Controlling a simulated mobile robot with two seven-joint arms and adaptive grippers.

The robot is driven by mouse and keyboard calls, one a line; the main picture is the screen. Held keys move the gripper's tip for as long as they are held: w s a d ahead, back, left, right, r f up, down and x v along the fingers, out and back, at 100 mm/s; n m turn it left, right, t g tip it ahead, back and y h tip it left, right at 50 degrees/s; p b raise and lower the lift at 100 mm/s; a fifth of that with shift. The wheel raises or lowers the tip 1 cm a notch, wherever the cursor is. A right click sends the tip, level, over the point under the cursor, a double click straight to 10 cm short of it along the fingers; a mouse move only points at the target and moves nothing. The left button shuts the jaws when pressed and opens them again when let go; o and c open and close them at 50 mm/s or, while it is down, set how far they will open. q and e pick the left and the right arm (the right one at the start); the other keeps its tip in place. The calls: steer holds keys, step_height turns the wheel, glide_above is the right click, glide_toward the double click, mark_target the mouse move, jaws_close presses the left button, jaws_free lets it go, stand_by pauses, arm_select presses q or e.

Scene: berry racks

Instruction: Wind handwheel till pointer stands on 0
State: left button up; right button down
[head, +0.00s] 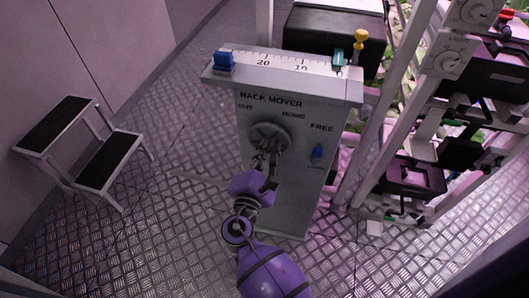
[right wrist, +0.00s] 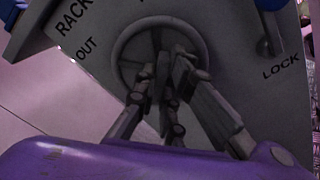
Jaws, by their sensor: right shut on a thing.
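The grey rack mover housing (head: 290,180) stands upright, with a white scale (head: 283,64) along its top showing 20 and 10, falling to the right. A blue block (head: 224,62) sits at the scale's left end. A teal piece (head: 338,58) stands at its right end, past the 10. I cannot tell which of the two is the pointer, and no 0 is readable. The round handwheel (head: 270,134) is on the front face; it also shows in the right wrist view (right wrist: 125,49). My right gripper (head: 266,158) is shut on the handwheel's middle part, its fingers covering it.
A blue lever (head: 318,152) sits right of the handwheel, under the word FREE. Plant racks (head: 385,125) stand close on the right. A step stool (head: 95,155) stands at left. The metal floor (head: 180,210) between is clear.

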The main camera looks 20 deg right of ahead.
arm_select(q)
step_height(320, 180, down, 7)
steer(key=s+b, duration=0.2)
steer(key=b, duration=0.5)
steer(key=shift+d+g+b, duration=0.2)
steer(key=shift+g+b, duration=0.1)
steer(key=shift+b, duration=0.05)
arm_select(e)
steer(key=shift+m, duration=4.1)
steer(key=c, duration=1.8)
jaws_free()
steer(key=shift+c, duration=0.2)
arm_select(q)
steer(key=shift+w, duration=0.15)
steer(key=shift+w, duration=0.1)
arm_select(e)
steer(key=shift+a, duration=0.1)
